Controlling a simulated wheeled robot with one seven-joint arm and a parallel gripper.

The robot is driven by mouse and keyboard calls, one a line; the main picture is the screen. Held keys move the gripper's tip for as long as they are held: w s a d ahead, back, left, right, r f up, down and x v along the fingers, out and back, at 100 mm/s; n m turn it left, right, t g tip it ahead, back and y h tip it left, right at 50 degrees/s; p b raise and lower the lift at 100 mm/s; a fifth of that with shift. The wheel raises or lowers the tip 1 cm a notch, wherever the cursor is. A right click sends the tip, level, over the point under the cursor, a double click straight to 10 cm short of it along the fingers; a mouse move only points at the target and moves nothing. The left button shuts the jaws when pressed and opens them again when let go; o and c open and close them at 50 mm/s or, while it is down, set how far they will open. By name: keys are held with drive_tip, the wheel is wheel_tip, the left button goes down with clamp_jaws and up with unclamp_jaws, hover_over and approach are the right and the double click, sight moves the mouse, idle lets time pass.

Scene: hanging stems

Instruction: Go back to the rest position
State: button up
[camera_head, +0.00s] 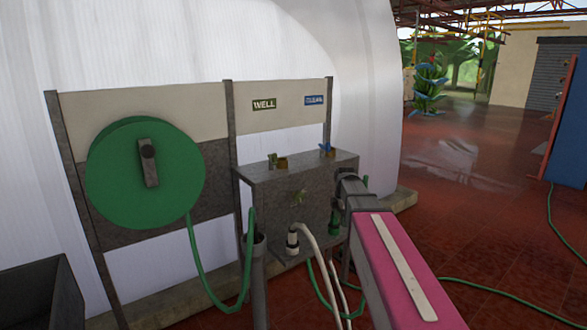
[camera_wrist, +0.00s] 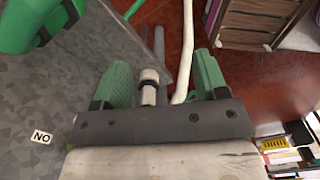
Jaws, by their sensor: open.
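My gripper (camera_wrist: 160,70) shows in the wrist view with its two green fingers apart. A pale hose fitting with a dark collar (camera_wrist: 149,88) appears between the fingers; I cannot tell whether it touches either one. A white hose (camera_wrist: 187,45) runs past near the right finger. In the head view my pink arm reaches from the lower right to the right side of a grey metal box (camera_head: 275,200). The gripper's fingers cannot be made out clearly there. A white hose (camera_head: 318,247) hangs from a fitting (camera_head: 292,240) on the box front.
A green hose reel (camera_head: 110,190) hangs left on the panel. Two small taps stand on the box, below the WELL sign (camera_head: 264,104) and a blue sign (camera_head: 314,100). A dark bin (camera_head: 35,297) stands lower left. Green hose (camera_head: 510,292) crosses the red floor, which is mostly open at right.

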drive_tip(key=s+f+m, duration=1.7)
drive_tip(key=s+m, duration=0.3)
drive_tip(key=shift+m, duration=0.4)
